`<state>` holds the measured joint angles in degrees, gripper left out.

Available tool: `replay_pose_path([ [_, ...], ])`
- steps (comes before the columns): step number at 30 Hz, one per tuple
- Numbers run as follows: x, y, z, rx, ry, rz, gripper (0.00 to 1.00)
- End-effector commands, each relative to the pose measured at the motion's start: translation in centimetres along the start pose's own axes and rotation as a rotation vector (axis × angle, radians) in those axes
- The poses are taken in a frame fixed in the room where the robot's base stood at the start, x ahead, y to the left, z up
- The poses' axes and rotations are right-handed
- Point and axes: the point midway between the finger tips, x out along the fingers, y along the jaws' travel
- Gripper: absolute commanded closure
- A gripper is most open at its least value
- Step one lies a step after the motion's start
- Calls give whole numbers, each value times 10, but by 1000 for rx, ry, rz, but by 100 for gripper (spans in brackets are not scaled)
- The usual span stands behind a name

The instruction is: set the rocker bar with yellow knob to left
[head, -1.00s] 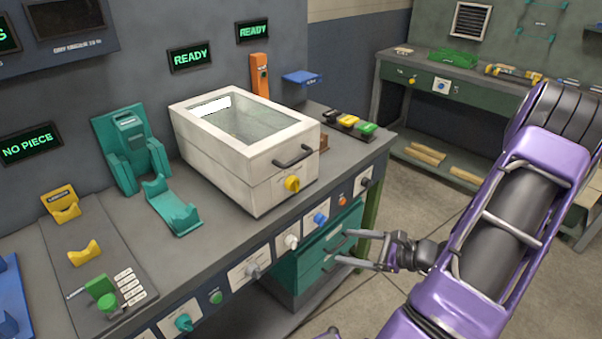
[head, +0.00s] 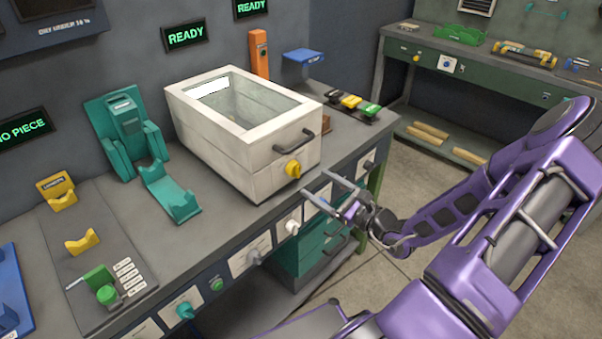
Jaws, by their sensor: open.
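A yellow knob (head: 293,169) sits on the front of a white box with a window lid (head: 240,150), on the near bench. No separate bar can be made out behind this knob. My gripper (head: 317,183) is open and empty, in front of the bench's front edge. Its two fingers are apart and point toward the bench, to the right of and a little below the yellow knob, not visibly touching anything. My gripper hides part of the bench's front panel. Another yellow knob (head: 417,58) is small and far off on the green back bench.
A dark handle (head: 295,142) juts from the box above the yellow knob. A white knob (head: 292,227) and other controls line the bench front. Black, yellow and green blocks (head: 351,101) lie on a tray to the right. Open floor (head: 400,190) lies right of the bench.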

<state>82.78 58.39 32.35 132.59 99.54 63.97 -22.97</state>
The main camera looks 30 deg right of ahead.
Motion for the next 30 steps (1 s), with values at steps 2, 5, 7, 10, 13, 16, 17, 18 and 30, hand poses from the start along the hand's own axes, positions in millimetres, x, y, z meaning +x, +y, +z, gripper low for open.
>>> replay_pose_path([
  [2,18,1,0,1,-3,3,19],
  [5,37,1,0,1,-3,2,19],
  [7,47,0,0,1,-1,1,19],
  [10,58,0,0,0,-1,1,19],
  [13,65,0,0,-1,0,0,19],
  [16,68,0,0,-1,0,0,19],
  [17,68,0,0,0,0,0,19],
  [18,68,0,0,0,0,0,19],
  [30,68,0,0,0,0,0,62],
])
